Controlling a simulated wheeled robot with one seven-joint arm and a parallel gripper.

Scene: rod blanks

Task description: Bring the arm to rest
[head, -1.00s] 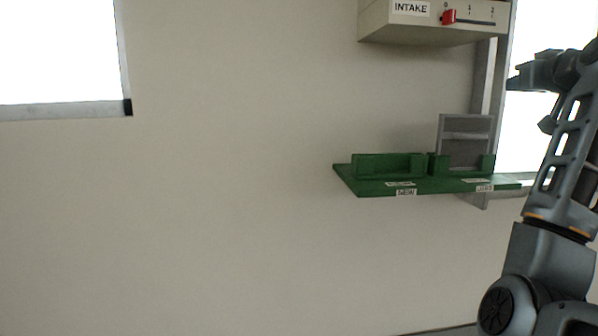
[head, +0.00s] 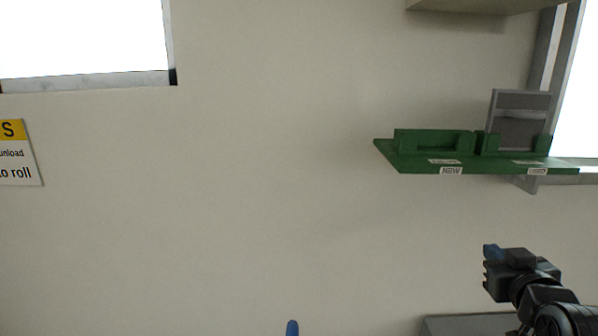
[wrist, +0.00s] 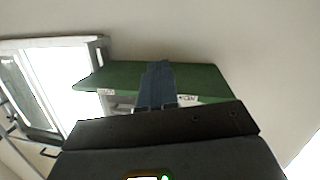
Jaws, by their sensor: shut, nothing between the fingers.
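My gripper (head: 490,266) is at the lower right of the head view, below the green shelf and apart from it. In the wrist view its blue fingers (wrist: 155,86) are together with nothing between them. The rest of my arm runs off the lower right of the head view.
A green shelf (head: 408,163) with raised holders and a NEW label is on the wall at right; it also shows in the wrist view (wrist: 205,82). A grey surface (head: 465,326) lies below my gripper. A blue rounded tip (head: 292,328) shows at the bottom edge. A sign (head: 18,153) hangs at left.

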